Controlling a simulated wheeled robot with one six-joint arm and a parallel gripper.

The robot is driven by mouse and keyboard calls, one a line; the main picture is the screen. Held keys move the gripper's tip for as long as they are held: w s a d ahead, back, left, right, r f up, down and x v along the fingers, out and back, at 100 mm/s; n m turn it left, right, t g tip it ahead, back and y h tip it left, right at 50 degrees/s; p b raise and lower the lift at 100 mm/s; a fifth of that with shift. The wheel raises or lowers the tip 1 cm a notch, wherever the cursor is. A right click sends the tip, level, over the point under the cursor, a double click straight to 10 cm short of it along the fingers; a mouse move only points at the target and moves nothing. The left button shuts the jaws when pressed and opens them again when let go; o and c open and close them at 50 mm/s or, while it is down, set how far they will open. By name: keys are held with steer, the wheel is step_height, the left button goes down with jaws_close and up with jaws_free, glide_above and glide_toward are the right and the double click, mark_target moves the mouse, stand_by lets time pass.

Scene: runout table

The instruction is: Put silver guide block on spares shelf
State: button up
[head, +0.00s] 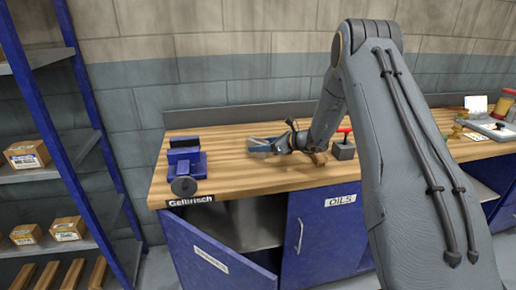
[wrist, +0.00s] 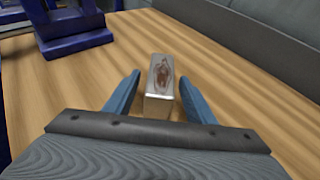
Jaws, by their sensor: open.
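The silver guide block (wrist: 160,88) is a small metal block with a brownish, stained top, lying on the wooden bench top. In the wrist view my gripper (wrist: 160,75) is open, with one blue finger on each side of the block and a gap visible on both sides. In the head view my gripper (head: 262,147) is low over the bench, right of the vise; the block is hard to separate from the fingers there. A blue rack with grey shelves (head: 45,174) stands at the left; I see no label naming a spares shelf.
A blue vise (head: 185,160) stands left of my gripper, also in the wrist view (wrist: 72,28). A grey block with a red-topped handle (head: 343,149) is to the right. Boxes (head: 27,154) occupy parts of the rack. A cabinet door (head: 215,255) hangs open below the bench.

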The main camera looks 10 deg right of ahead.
steer(key=shift+p+x, duration=1.25)
steer(key=shift+x, duration=1.35)
steer(key=shift+f, duration=0.15)
jaws_close()
